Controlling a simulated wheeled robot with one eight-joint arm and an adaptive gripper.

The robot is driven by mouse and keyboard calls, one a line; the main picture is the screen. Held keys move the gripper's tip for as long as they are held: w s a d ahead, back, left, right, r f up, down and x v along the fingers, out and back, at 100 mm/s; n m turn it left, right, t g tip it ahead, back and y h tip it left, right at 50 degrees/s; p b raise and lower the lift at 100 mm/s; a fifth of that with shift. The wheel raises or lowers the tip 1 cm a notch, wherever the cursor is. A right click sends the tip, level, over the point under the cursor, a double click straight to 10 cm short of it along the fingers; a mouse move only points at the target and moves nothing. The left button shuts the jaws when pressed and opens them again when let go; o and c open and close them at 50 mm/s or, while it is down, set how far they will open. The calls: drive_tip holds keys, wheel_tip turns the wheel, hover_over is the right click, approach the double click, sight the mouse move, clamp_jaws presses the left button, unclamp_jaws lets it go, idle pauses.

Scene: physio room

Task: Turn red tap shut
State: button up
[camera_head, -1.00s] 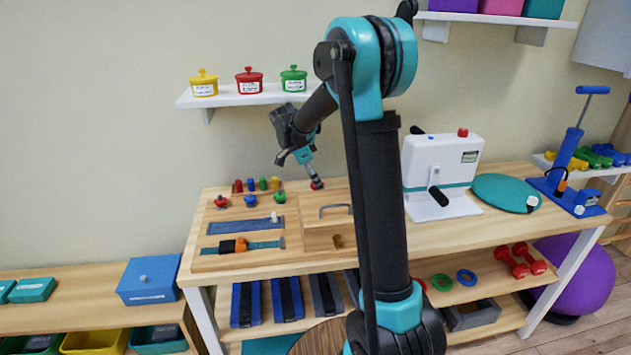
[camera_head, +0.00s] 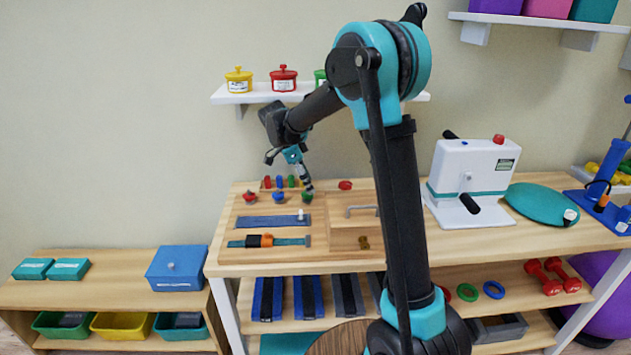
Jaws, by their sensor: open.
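The red tap (camera_head: 249,196) stands at the left end of a row of small taps on the wooden board (camera_head: 234,222). A blue tap (camera_head: 278,197) and a green tap (camera_head: 307,197) stand to its right. My gripper (camera_head: 306,186) points down over the back of the board, in line with the green tap in the picture and to the right of the red tap. It is open and holds nothing that I can see. I cannot tell whether its tips touch anything. The red tap is in plain view; its exact handle angle is too small to read.
Several coloured pegs (camera_head: 279,182) stand behind the taps. A red knob-like thing (camera_head: 345,185) lies right of my gripper. A blue strip (camera_head: 272,222) and a buckled strap (camera_head: 290,240) lie in front. A shelf (camera_head: 250,97) with lidded pots hangs above.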

idle(0.3)
drive_tip(key=s+d+r+n+t+y, duration=0.1)
drive_tip(key=s+d+r+n+y, duration=0.15)
drive_tip(key=d+r+n, duration=0.5)
drive_tip(key=n+t+y, duration=0.3)
drive_tip(key=n, duration=0.8)
approach(345, 183)
drive_tip(key=shift+m+h, duration=0.25)
drive_tip(key=x, duration=0.8)
drive_tip(key=shift+a+f, duration=0.1)
drive_tip(key=shift+f, duration=0.1)
drive_tip(key=shift+c, duration=0.3)
drive_tip(key=c, duration=1.1)
drive_tip(key=shift+m, duration=0.4)
